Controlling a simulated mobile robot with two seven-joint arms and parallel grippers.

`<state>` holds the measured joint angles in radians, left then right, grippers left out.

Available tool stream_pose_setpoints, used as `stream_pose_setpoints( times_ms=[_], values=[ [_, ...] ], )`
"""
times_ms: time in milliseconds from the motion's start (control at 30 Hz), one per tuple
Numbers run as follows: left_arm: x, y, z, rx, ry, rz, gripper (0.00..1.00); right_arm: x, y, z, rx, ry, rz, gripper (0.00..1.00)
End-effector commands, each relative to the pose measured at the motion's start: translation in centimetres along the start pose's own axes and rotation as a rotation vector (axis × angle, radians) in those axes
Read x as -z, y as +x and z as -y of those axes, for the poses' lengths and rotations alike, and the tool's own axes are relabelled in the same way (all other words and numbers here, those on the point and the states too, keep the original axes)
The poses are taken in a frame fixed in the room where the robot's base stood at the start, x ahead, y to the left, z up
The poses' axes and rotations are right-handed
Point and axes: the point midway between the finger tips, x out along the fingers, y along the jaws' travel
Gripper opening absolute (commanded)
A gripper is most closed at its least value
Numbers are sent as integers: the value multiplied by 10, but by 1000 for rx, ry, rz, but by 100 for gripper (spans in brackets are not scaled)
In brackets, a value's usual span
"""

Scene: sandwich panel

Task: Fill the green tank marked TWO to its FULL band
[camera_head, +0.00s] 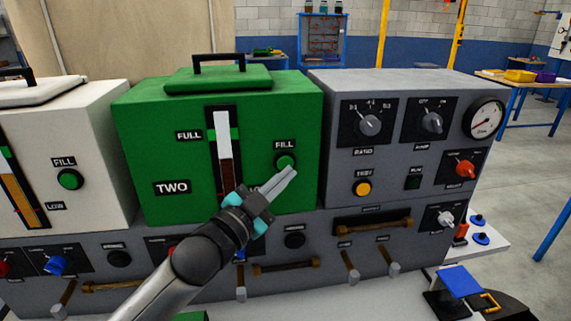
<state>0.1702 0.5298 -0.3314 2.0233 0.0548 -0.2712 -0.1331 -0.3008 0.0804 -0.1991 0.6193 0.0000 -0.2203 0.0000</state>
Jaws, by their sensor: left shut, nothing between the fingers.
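The green tank (150,130) marked TWO stands in the middle, with a black handle on its lid. Its upright gauge (223,175) shows dark red liquid with a pale column above. The liquid's top looks below the green FULL band, which is level with the FULL label (188,136). The round green FILL button (284,160) is on the tank's front, right of the gauge. My left gripper (292,171) is shut and empty, its tips at the button's lower right edge in the picture; I cannot tell whether they touch it. It partly covers the LOW label. My right gripper is out of view.
A white tank (95,130) with its own FILL button (70,179) stands at left. A grey control box (400,90) with knobs, a yellow button (362,189) and a dial (485,119) stands at right. Handles and levers line the grey panel below.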

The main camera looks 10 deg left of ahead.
Motion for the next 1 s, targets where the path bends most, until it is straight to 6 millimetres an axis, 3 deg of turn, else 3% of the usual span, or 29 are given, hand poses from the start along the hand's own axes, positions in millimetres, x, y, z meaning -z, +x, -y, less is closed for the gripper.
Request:
stream_pose_setpoints(
  times_ms=[1000],
  values=[
    [-4, 6, 5, 0, 1, 1, 0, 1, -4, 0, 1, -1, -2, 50]
  ],
)
